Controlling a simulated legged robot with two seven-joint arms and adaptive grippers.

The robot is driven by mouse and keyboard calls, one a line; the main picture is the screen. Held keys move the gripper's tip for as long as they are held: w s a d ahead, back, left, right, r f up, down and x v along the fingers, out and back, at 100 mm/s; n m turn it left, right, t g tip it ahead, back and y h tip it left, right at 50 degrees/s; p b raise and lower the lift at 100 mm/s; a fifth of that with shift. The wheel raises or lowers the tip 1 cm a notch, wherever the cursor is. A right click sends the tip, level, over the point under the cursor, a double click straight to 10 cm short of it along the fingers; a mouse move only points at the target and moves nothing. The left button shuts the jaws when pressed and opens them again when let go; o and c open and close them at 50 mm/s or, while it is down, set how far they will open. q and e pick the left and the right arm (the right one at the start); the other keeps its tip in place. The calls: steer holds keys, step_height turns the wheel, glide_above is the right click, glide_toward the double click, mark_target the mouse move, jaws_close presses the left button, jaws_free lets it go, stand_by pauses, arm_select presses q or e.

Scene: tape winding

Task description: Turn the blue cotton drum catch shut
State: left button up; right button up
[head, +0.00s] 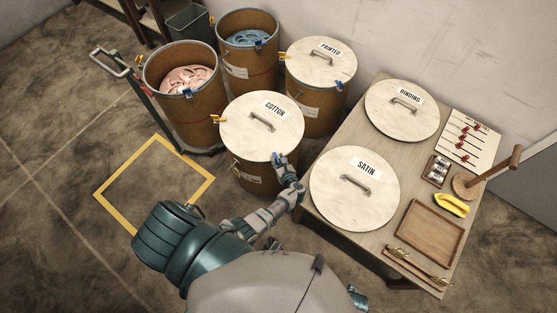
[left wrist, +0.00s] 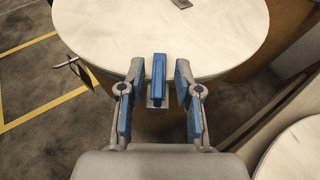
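The cotton drum (head: 250,178) stands mid-floor with its pale lid (head: 240,120) on, labelled COTTON. Its blue catch (left wrist: 159,80) is at the lid's near rim in the left wrist view, an upright blue bar on a grey mount. My left gripper (left wrist: 160,78) is open, one finger on each side of the catch, with a small gap on both sides. In the head view the left gripper (head: 283,160) is at the drum's front rim and largely covers the catch. An orange catch (head: 218,118) sits on the lid's left side. My right gripper is not in view.
A table (head: 330,222) on the right carries the SATIN lid (head: 345,200), BINDING lid (head: 385,115), a wooden tray (head: 431,262) and tools. Open drums of pink (head: 188,80) and blue (head: 246,38) material and the PRINTED drum (head: 318,110) stand behind. A yellow floor square (head: 120,172) is empty.

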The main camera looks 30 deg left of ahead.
arm_select(q)
steer(key=shift+s+d, duration=0.1)
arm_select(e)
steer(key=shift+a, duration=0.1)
arm_select(q)
steer(key=v, duration=1.1)
steer(key=shift+d+r, duration=0.15)
steer(key=shift+d, duration=0.15)
steer(key=shift+s, duration=0.15)
steer(key=s+f+n+g+h, duration=0.3)
steer(key=s+f+n+h, duration=0.2)
steer(key=s+f+n, duration=0.4)
steer(key=s+f+n+g+h, duration=0.3)
steer(key=s+f+n+h, duration=0.3)
steer(key=s+n, duration=0.8)
step_height(320, 180, down, 4)
steer(key=shift+s+r, duration=0.15)
steer(key=shift+s, duration=1.05)
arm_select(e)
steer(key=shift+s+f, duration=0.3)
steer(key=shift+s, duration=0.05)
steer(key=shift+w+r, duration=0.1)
